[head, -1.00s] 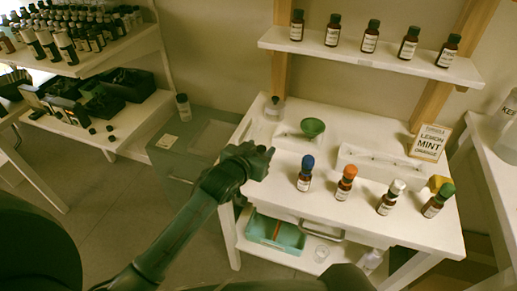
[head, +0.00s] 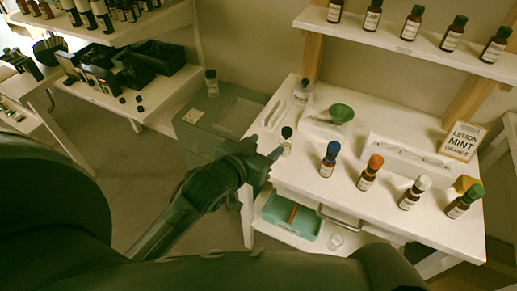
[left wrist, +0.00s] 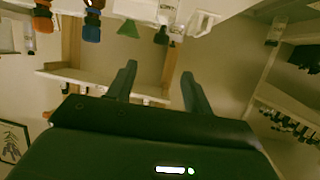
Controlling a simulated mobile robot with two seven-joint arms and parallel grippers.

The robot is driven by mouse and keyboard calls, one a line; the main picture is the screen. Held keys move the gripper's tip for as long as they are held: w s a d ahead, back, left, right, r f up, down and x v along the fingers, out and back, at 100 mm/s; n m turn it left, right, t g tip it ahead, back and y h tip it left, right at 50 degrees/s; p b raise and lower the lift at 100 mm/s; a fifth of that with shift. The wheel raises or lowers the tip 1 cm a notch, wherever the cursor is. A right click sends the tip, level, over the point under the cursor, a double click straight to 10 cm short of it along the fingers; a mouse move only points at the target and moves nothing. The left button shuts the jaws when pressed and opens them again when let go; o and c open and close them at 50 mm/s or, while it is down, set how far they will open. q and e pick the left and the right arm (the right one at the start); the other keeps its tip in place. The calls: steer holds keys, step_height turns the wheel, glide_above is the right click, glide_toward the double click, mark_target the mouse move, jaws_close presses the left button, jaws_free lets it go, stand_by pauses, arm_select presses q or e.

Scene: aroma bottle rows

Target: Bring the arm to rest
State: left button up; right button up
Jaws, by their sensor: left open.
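My left gripper (head: 268,158) is at the left edge of the white work table (head: 300,205). It is open and empty; its two spread fingers (left wrist: 159,70) show in the left wrist view with nothing between them. A small dark-capped bottle (head: 287,143) stands upright on the table just beyond the fingertips, and it appears apart from them. Bottles with blue (head: 329,158), orange (head: 370,172), white (head: 412,194) and green (head: 465,201) caps stand in a row on the table. My right gripper is not in view.
A green funnel (head: 341,113) and a clear bottle (head: 303,92) stand at the table's back left. A sign (head: 463,140) stands at the right. A wall shelf (head: 400,40) holds dark bottles. Open floor (head: 120,175) lies left of the table.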

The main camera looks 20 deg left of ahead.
arm_select(q)
steer(key=shift+v, duration=0.95)
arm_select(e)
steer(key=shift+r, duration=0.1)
arm_select(q)
steer(key=s+d+f+m+g+h, duration=0.1)
steer(key=s+d+f+g, duration=0.2)
steer(key=s+f, duration=0.9)
step_height(320, 180, down, 4)
steer(key=shift+d+r+p, duration=0.1)
steer(key=shift+d+p, duration=0.35)
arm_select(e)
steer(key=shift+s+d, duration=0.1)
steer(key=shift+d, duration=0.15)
